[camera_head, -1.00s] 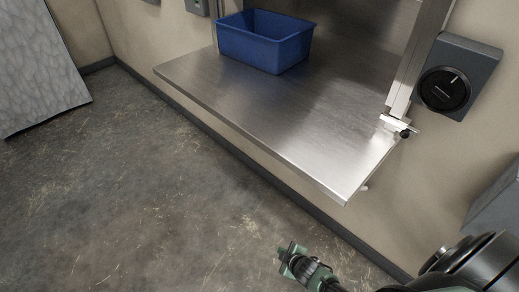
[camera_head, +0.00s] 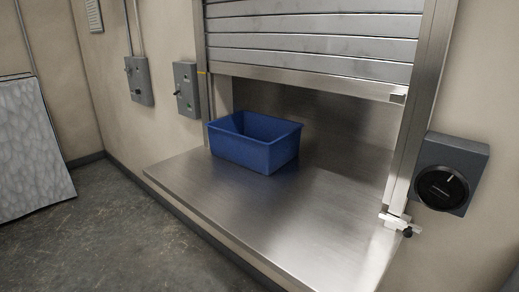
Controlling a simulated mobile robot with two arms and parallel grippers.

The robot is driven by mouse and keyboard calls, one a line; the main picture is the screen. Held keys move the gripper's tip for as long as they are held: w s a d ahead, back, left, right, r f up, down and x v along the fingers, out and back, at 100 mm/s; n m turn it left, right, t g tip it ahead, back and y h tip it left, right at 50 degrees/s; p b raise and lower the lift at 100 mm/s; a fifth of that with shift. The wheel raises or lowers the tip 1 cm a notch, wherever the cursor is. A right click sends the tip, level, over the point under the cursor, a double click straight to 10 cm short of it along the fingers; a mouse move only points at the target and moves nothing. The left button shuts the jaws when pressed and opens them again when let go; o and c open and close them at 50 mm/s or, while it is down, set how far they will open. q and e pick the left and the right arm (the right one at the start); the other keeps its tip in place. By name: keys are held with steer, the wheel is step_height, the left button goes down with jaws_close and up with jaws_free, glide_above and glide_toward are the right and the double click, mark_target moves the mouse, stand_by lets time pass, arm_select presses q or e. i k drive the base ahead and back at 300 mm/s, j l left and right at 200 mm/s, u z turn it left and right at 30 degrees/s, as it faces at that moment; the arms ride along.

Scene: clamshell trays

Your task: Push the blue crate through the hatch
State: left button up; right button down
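The blue crate (camera_head: 249,151) stands upright on the steel counter (camera_head: 235,206), at the left side of the hatch opening. It looks empty, though its floor is mostly hidden. The hatch has a slatted metal shutter (camera_head: 312,45), which is partly raised, with its bottom edge above the crate's rim. The opening below the shutter shows a dark steel space behind the crate. Neither of my grippers is in view, and nothing touches the crate.
A dial box (camera_head: 446,174) is on the wall right of the hatch, with a small latch (camera_head: 399,223) at the frame's foot. Grey switch boxes (camera_head: 187,89) hang on the left wall. A pale textured panel (camera_head: 30,150) leans at far left. The counter right of the crate is clear.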

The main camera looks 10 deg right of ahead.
mark_target(262, 144)
steer(key=i+j+z, duration=0.25)
steer(key=i+j, duration=0.2)
steer(key=j, duration=0.15)
steer(key=i+j+z, duration=0.25)
steer(key=j, duration=0.4)
steer(key=i+j+z, duration=0.15)
steer(key=i+j, duration=0.15)
steer(key=j, duration=0.1)
